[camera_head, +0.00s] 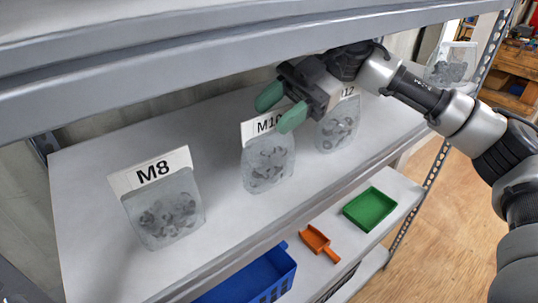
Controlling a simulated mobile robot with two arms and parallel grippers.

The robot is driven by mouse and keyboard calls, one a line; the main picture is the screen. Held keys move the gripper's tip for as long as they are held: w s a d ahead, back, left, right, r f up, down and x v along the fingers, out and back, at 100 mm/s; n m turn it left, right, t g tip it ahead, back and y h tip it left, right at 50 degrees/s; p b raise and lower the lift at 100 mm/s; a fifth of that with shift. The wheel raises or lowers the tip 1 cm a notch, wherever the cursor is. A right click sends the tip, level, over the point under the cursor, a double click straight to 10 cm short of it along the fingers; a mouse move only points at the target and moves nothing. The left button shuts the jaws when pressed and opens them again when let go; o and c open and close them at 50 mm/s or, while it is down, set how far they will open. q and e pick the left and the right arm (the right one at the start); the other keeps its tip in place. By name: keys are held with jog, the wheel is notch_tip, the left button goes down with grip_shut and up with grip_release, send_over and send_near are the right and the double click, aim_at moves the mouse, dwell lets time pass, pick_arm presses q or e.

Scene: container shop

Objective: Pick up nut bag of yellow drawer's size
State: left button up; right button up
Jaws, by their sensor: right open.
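Three clear nut bags with white labels stand in a row on the grey shelf. The M8 bag (168,212) is at the left, the M10 bag (268,165) in the middle, and a bag whose label reads "12" in its visible part (338,127) behind to the right. My right gripper (281,108) is open, its green fingertips at the top of the M10 bag's label, one partly covering the label's right end. I cannot tell whether they touch it. No yellow drawer shows. My left gripper is not in view.
An upper shelf (200,69) runs close above my right gripper. On the lower shelf are a blue crate (284,271), an orange scoop (316,240) and a green tray (370,208). Another bag (451,70) stands at the far right. The shelf between M8 and M10 is clear.

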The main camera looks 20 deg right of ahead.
jog(key=shift+d, duration=0.1)
jog(key=shift+c, duration=1.4)
grip_shut()
jog(key=shift+r, duration=0.15)
